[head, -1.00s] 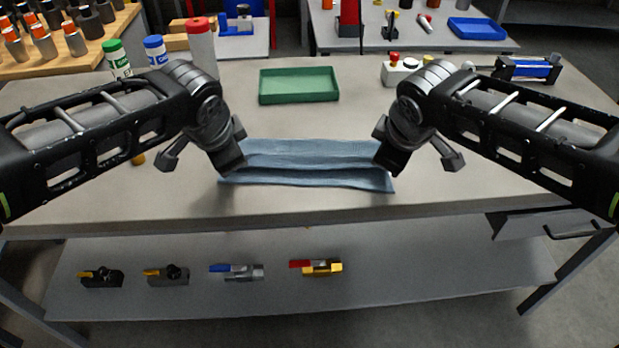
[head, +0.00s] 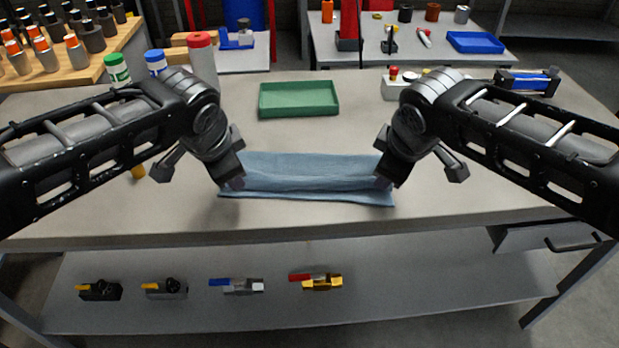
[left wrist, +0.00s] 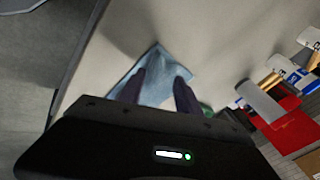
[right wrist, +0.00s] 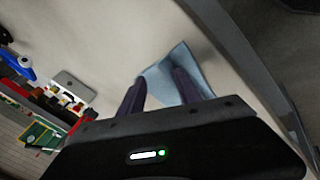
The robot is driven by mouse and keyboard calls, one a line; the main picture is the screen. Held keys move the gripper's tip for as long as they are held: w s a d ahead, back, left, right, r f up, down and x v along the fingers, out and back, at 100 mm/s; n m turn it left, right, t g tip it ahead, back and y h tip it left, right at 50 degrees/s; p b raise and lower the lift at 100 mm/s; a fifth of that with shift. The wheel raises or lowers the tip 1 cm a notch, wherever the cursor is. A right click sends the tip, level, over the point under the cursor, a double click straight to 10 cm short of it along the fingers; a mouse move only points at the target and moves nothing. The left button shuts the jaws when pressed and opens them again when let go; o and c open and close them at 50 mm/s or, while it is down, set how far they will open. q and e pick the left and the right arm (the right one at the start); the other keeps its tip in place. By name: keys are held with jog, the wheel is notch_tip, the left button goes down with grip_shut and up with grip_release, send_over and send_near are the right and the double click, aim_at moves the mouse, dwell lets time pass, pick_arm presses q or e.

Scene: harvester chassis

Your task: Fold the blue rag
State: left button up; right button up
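The blue rag (head: 305,178) lies as a long strip across the front middle of the table. It looks doubled over lengthwise, with a crease along it and a lower layer showing at the front edge. My left gripper (head: 232,176) is at the rag's left end and my right gripper (head: 387,174) is at its right end. In the left wrist view the fingers (left wrist: 159,78) stand apart over the rag (left wrist: 157,92). In the right wrist view the fingers (right wrist: 160,78) also stand apart, with the rag (right wrist: 161,88) between and beyond them. I cannot tell whether the fingertips touch the cloth.
A green tray (head: 299,100) stands behind the rag. Bottles with green (head: 117,68) and blue (head: 155,62) caps stand at the back left. A button box (head: 398,84) stands at the back right. The tabletop (head: 310,222) in front of the rag is clear.

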pick_arm(q)
jog(key=s+v, duration=0.1)
jog(key=v, duration=0.8)
pick_arm(e)
jog(key=s+v, duration=0.1)
jog(key=v, duration=0.8)
pick_arm(q)
jog(key=shift+f, duration=0.15)
pick_arm(e)
jog(key=shift+f, duration=0.15)
